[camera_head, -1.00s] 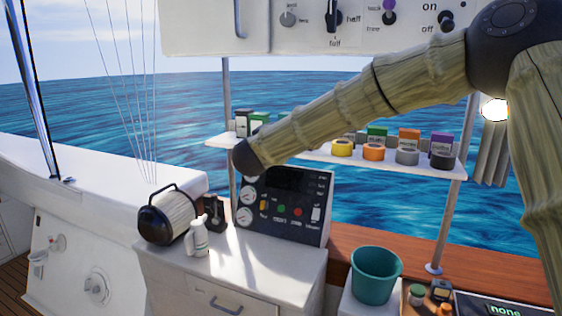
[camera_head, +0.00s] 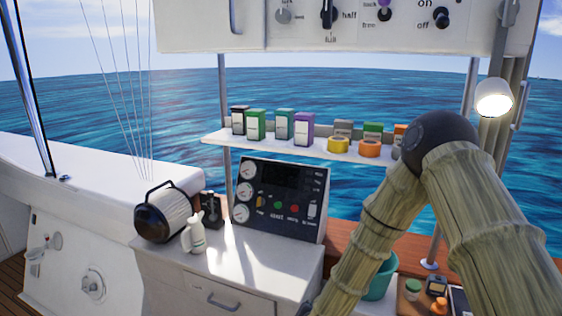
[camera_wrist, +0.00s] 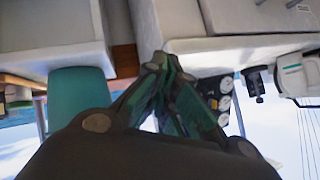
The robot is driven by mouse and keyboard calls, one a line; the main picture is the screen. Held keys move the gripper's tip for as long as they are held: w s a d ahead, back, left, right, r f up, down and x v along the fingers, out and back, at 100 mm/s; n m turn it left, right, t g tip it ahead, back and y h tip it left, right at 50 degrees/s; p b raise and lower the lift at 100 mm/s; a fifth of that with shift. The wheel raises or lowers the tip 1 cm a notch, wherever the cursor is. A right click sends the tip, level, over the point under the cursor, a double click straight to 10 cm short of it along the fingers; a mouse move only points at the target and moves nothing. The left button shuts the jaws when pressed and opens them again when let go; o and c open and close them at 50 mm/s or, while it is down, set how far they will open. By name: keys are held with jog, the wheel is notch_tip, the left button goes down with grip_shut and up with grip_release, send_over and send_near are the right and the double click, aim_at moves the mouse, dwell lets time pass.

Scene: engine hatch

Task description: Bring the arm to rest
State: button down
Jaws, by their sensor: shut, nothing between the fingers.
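My arm (camera_head: 400,205) is bent at the right of the head view. Its dark joint stands before the shelf's right end, and the forearm slants down and left past the bottom edge. My gripper (camera_wrist: 160,65) is outside the head view but shows in the wrist view, pointing away from the camera. Its dark fingers come together at the tips, shut and empty. White cabinet surfaces lie beyond the fingertips; I cannot tell the distance.
A teal bucket (camera_head: 383,278) stands partly behind the forearm; it also shows in the wrist view (camera_wrist: 78,95). Boxes and tape rolls line the shelf (camera_head: 270,145).

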jog(key=s+d+f+n+g, duration=0.2)
jog(key=s+d+f+g, duration=0.15)
jog(key=s+f, duration=0.75)
jog(key=s+d+f+n+g, duration=0.1)
jog(key=s+d+f+g, duration=0.1)
jog(key=s, duration=0.9)
jog(key=s+d+f+n+g, duration=0.1)
jog(key=s+d, duration=0.4)
jog(key=s, duration=0.6)
jog(key=s+d+f+n+g, duration=0.1)
jog(key=s+d+f+g, duration=0.3)
jog(key=s, duration=0.7)
jog(key=shift+d+f+n, duration=0.2)
jog(key=shift+d+n, duration=0.05)
jog(key=shift+n, duration=0.05)
